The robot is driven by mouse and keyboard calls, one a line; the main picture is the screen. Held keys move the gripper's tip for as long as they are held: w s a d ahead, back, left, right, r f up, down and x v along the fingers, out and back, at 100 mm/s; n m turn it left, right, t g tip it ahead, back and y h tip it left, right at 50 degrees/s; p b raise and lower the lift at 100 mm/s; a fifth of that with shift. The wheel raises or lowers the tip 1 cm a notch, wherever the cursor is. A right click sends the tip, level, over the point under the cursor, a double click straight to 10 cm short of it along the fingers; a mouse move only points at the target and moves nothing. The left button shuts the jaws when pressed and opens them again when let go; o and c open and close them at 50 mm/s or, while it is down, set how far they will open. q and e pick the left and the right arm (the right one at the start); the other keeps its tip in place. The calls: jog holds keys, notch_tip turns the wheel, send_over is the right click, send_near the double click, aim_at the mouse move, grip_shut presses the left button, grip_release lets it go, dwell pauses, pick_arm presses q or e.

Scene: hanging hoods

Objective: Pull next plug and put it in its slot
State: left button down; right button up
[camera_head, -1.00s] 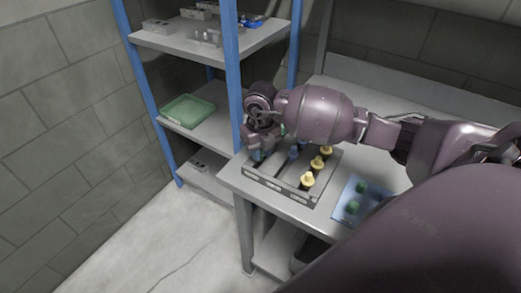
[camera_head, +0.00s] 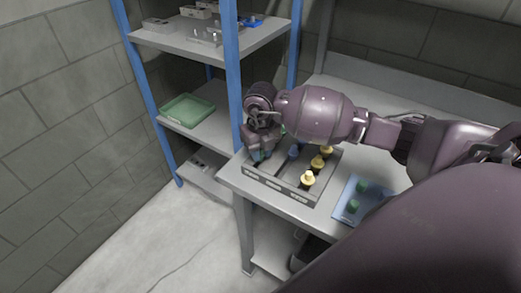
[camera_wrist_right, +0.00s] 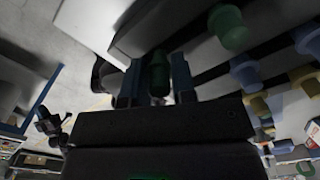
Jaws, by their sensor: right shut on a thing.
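My right gripper (camera_head: 261,154) is over the left part of a grey slotted rack (camera_head: 274,186) on the table. In the right wrist view its fingers (camera_wrist_right: 156,80) are shut on a green plug (camera_wrist_right: 158,72). Another green plug (camera_wrist_right: 228,27) stands in the rack beyond it. Blue plugs stand in the middle row, one (camera_head: 293,152) near the gripper and one in the wrist view (camera_wrist_right: 245,72). Yellow plugs (camera_head: 307,179) stand in a row on the right. Whether the held plug touches the rack is unclear. My left gripper is out of view.
A blue board (camera_head: 342,216) with green plugs (camera_head: 352,206) lies right of the rack, partly hidden by my arm. A shelf unit with blue posts (camera_head: 233,80) stands close left of the gripper and carries a green tray (camera_head: 187,109). The table's front edge is near.

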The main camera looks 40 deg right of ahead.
jog(key=shift+f+b, duration=0.3)
jog(key=shift+f, duration=0.4)
dwell(0.5)
jog(key=o, duration=1)
jog(key=shift+c, duration=0.2)
notch_tip(320, 180, up, 11)
jog(key=shift+f+p, duration=0.1)
jog(key=shift+p, duration=0.25)
jog(key=shift+s, duration=0.1)
